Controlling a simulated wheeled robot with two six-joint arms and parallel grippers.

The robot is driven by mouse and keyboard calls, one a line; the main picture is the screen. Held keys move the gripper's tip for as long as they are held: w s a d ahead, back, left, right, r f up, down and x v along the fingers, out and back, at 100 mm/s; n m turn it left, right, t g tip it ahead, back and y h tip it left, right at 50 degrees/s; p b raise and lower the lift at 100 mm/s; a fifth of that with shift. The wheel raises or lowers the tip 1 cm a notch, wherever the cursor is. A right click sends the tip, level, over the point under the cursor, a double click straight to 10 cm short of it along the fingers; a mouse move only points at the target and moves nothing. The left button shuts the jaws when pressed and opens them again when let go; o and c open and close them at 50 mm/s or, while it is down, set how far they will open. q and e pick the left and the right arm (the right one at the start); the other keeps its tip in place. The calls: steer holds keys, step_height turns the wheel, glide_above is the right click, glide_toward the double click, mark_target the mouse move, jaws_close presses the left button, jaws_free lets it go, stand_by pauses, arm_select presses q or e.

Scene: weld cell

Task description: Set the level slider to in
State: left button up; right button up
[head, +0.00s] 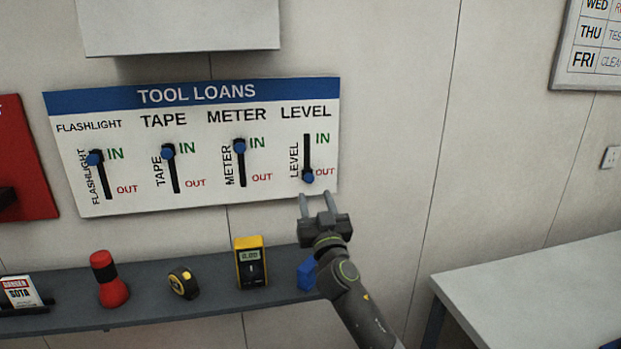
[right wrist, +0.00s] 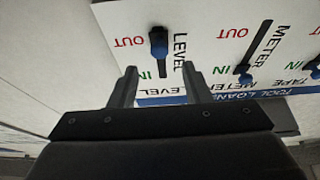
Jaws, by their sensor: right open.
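The white tool loans board (head: 190,207) hangs on the wall with a row of slider slots. The level slider's blue knob (head: 308,177) sits at the bottom of its slot, beside the red OUT label. My right gripper (head: 316,195) is open and empty, just below and slightly right of that knob. In the right wrist view, the picture is turned over, and the level knob (right wrist: 159,46) lies beyond the gap between the two open fingers (right wrist: 160,71), apart from them. My left gripper is not in view.
The flashlight (head: 96,158), tape (head: 168,151) and meter (head: 239,146) knobs are up by IN. Below, a grey shelf (head: 150,316) carries a red flashlight (head: 109,279), tape measure (head: 183,283), yellow meter (head: 250,262) and blue object (head: 307,275) partly behind my right arm.

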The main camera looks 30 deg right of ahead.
mark_target(310, 180)
steer(key=x, duration=0.6)
steer(key=shift+w+d+p, duration=0.1)
steer(key=shift+w+p, duration=0.15)
steer(key=shift+p, duration=0.15)
jaws_close()
